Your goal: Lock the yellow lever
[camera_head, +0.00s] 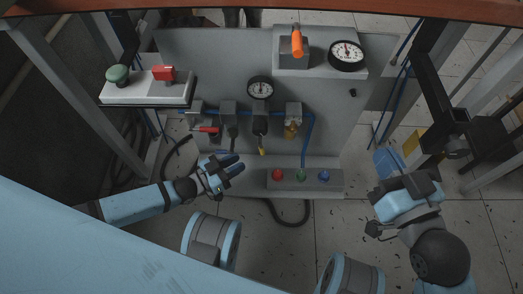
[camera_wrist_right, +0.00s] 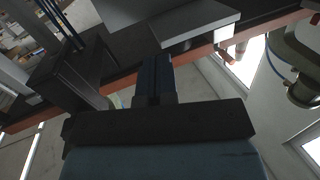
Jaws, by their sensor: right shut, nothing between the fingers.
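The yellow lever (camera_head: 262,151) hangs below the round gauge in the middle of the grey panel. Its tip points down and it stands clear of both grippers. My left gripper (camera_head: 238,162) is in front of the panel, below and to the left of the lever, with its fingers pointing right. I cannot make out how far apart its fingers are. My right gripper (camera_head: 384,158) is well to the right of the panel. In the right wrist view its fingers (camera_wrist_right: 155,80) are together and hold nothing.
A red lever (camera_head: 205,129) is left of the yellow one, and an amber bowl (camera_head: 292,130) is to its right. A button box (camera_head: 305,180) sits low in front. A control box (camera_head: 148,87) stands at the left. An orange handle (camera_head: 297,42) and a gauge (camera_head: 347,55) are above.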

